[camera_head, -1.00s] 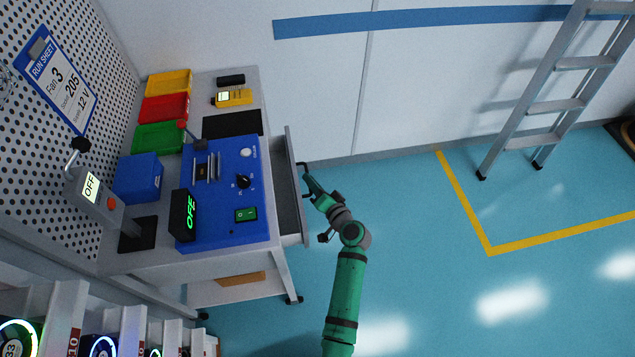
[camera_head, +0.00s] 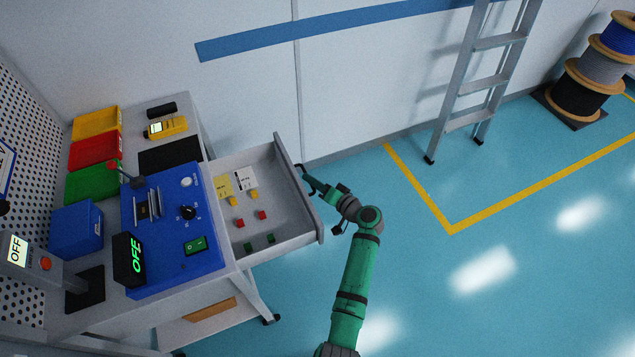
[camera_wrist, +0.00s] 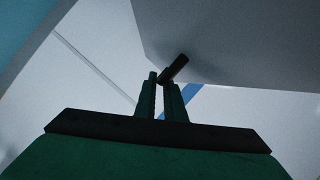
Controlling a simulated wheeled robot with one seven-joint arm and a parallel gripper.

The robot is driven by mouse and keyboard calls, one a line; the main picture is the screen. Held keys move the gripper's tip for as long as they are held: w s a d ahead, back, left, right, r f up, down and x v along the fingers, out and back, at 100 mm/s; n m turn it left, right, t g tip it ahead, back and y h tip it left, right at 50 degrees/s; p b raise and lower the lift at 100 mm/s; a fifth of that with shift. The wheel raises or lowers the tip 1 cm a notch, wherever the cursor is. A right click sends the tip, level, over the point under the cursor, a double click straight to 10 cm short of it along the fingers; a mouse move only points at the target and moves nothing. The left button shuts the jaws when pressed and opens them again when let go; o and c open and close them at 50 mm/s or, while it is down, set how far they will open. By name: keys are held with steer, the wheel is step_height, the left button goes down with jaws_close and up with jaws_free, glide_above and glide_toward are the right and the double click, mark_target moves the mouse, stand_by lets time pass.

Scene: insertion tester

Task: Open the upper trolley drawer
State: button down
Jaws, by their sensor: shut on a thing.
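The upper trolley drawer (camera_head: 284,213) is pulled well out from the right side of the grey trolley in the head view. Inside it lie a yellow card, a white card, and several small yellow, red and green pieces. My gripper (camera_head: 304,172) is at the outer face of the drawer front, towards its far end. In the wrist view my gripper (camera_wrist: 160,92) has its two fingers closed around the dark drawer handle (camera_wrist: 174,68). Most of the handle is hidden in the head view.
The trolley top holds a blue tester (camera_head: 170,225), a blue box (camera_head: 76,230), and yellow, red and green bins (camera_head: 93,150). A ladder (camera_head: 480,85) and cable reels (camera_head: 590,75) stand at the back right. The blue floor right of my arm is clear.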

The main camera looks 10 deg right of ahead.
steer(key=shift+w, duration=0.2)
steer(key=shift+a, duration=0.1)
steer(key=c, duration=1.8)
jaws_free()
steer(key=shift+w, duration=0.1)
steer(key=shift+c, duration=0.2)
steer(key=shift+d, duration=0.2)
steer(key=v, duration=1)
steer(key=shift+s+r, duration=0.15)
steer(key=shift+s, duration=0.25)
steer(key=shift+d, duration=0.1)
